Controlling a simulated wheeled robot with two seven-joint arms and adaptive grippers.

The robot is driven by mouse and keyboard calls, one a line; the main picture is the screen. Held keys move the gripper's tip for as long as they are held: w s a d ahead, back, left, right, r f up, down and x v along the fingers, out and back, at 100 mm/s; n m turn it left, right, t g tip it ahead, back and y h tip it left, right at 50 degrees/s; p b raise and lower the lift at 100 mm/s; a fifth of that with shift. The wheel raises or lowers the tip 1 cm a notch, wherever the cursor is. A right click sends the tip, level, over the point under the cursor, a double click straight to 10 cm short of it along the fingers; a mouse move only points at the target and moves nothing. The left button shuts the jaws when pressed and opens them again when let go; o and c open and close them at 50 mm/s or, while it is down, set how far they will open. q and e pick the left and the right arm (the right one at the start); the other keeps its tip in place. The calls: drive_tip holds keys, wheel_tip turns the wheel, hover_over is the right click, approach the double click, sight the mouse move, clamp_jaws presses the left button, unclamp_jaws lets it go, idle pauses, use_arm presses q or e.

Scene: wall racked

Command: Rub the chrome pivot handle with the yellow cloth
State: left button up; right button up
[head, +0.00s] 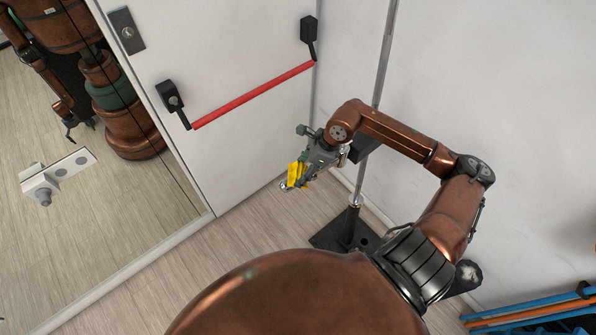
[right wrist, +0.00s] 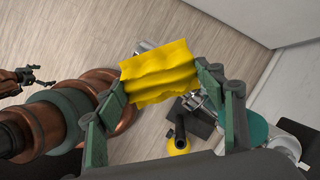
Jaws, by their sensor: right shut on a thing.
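The yellow cloth (head: 295,173) is pinched in my right gripper (head: 303,168), which is low in front of the white wall. In the right wrist view the folded cloth (right wrist: 160,74) spans between the two green fingers of my right gripper (right wrist: 163,88). A small chrome piece (head: 284,187) shows just past the cloth's lower end, and in the wrist view (right wrist: 144,46) behind its upper edge. It may be the pivot handle; the cloth hides most of it and I cannot tell whether they touch. My left gripper (right wrist: 38,82) shows small and dark at the wrist view's left; its jaw state is unclear.
A white door with a red push bar (head: 255,94) stands left of the gripper. A reflective panel with a pale handle plate (head: 60,174) is farther left. A chrome pole (head: 383,55) on a black base (head: 343,228) stands close beside my right arm. Blue and orange rails (head: 535,309) lie lower right.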

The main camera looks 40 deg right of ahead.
sight(290, 182)
drive_tip(key=shift+d+f, duration=0.3)
drive_tip(key=shift+d, duration=0.6)
drive_tip(key=shift+a, duration=0.3)
drive_tip(key=shift+s+a+f, duration=0.1)
drive_tip(key=shift+s+f, duration=0.05)
drive_tip(key=shift+a, duration=0.25)
drive_tip(key=shift+r, duration=0.65)
drive_tip(key=shift+a+b, duration=0.45)
drive_tip(key=shift+a, duration=2.25)
drive_tip(key=shift+f+b, duration=0.45)
